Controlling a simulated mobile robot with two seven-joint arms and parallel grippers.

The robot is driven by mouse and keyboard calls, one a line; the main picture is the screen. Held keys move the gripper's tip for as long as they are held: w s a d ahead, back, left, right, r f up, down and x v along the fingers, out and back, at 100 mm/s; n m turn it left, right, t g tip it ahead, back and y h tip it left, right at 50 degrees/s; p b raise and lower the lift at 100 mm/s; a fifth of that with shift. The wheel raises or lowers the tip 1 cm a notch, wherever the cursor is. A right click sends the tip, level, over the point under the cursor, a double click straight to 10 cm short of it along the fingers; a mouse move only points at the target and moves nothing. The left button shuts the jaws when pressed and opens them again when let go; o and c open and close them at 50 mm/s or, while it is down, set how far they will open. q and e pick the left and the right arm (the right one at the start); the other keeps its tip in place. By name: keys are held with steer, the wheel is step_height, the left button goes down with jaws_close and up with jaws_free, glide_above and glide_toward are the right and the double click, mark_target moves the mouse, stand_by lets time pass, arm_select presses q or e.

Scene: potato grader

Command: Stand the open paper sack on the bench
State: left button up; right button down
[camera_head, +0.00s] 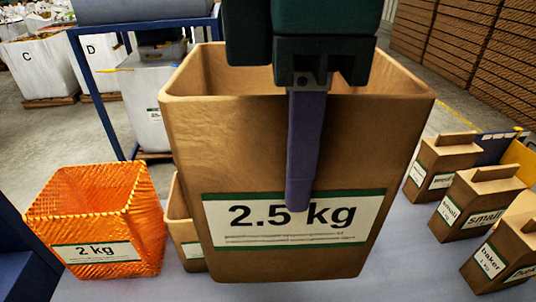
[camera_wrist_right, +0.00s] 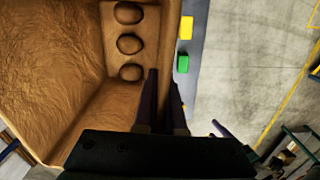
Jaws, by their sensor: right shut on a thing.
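The open paper sack (camera_head: 200,150) is brown, upright and wide-mouthed, with a green-edged "2.5 kg" label on its front wall. It fills the middle of the head view, and its inside shows in the right wrist view (camera_wrist_right: 45,70). My right gripper (camera_head: 299,205) comes down over its near rim, shut on the front wall, one purple finger outside. Both fingers show in the wrist view (camera_wrist_right: 163,80). The grey-blue bench (camera_head: 380,270) lies below; I cannot tell whether the sack's base touches it. My left gripper is not in view.
An orange net bag (camera_head: 100,210) labelled "2 kg" stands left, with a smaller brown sack (camera_head: 183,225) partly hidden beside it. Several small brown sacks (camera_head: 475,205) stand right. White bulk bags (camera_head: 45,70) stand behind.

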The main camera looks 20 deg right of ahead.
step_height(320, 180, down, 20)
steer(key=n+b, duration=0.1)
steer(key=b, duration=0.2)
steer(key=shift+s+f, duration=0.15)
steer(key=shift+f, duration=0.2)
steer(key=c, duration=1.4)
jaws_free()
steer(key=shift+f, duration=0.1)
steer(key=shift+c, duration=0.2)
steer(key=o, duration=0.4)
steer(key=shift+o, duration=0.2)
